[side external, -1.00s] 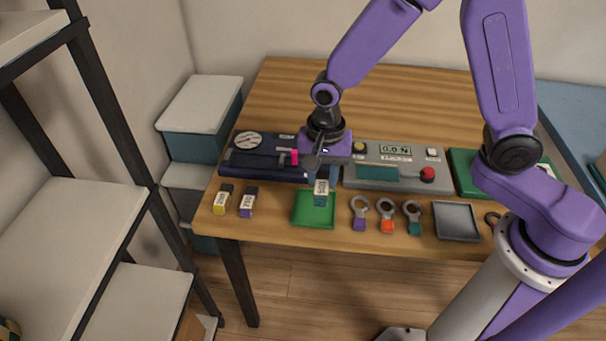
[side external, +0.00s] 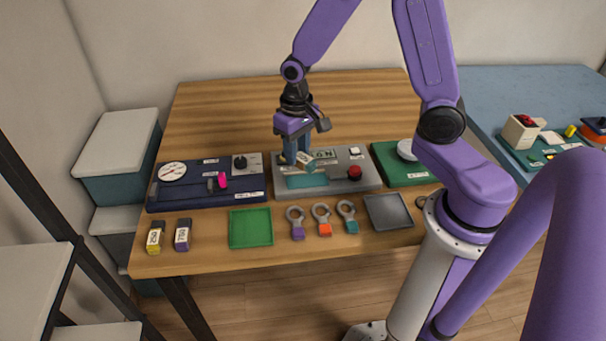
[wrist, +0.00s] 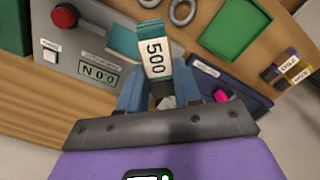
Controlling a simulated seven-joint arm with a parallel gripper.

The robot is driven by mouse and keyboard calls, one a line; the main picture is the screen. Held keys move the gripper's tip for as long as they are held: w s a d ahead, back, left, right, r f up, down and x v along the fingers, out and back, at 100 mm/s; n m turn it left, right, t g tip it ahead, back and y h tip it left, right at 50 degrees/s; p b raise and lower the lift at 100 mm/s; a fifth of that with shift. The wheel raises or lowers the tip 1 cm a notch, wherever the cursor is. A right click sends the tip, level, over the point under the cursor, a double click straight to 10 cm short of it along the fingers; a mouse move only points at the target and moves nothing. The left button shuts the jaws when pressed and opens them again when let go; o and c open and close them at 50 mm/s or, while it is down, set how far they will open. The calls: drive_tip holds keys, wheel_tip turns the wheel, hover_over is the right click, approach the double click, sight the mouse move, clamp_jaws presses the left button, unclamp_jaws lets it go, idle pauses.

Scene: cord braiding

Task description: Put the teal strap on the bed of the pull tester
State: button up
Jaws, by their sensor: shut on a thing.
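The teal strap (side external: 306,161) is a small block with a white label and a teal end; in the wrist view the strap (wrist: 155,58) reads 500. My gripper (side external: 301,155) is shut on it and holds it tilted above the grey pull tester (side external: 353,158). The wrist view also shows my gripper (wrist: 160,90) with its blue fingers either side of the strap. The tester's flat teal bed (side external: 307,181) is bare, just below the strap in the side view. I cannot tell the height of the gap. My gripper hides part of the display.
A red button (side external: 355,172) stands at the tester's right. A navy device (side external: 240,188) with a gauge and pink part is left, a green device (side external: 400,174) right. In front are an empty green tray (side external: 250,228), ring-ended pieces, a grey tray (side external: 388,211), and yellow and purple blocks.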

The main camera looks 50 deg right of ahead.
drive_tip(key=shift+w+d, duration=0.35)
drive_tip(key=shift+d, duration=0.3)
drive_tip(key=w+a+r+m, duration=0.1)
drive_tip(key=w+a+m, duration=0.5)
drive_tip(key=m, duration=2)
hover_over(185, 192)
wheel_tip(185, 192, down, 8)
drive_tip(key=shift+s+d+r, duration=0.1)
drive_tip(key=shift+s, duration=0.05)
drive_tip(key=shift+f, duration=1.75)
drive_tip(key=shift+f, duration=0.1)
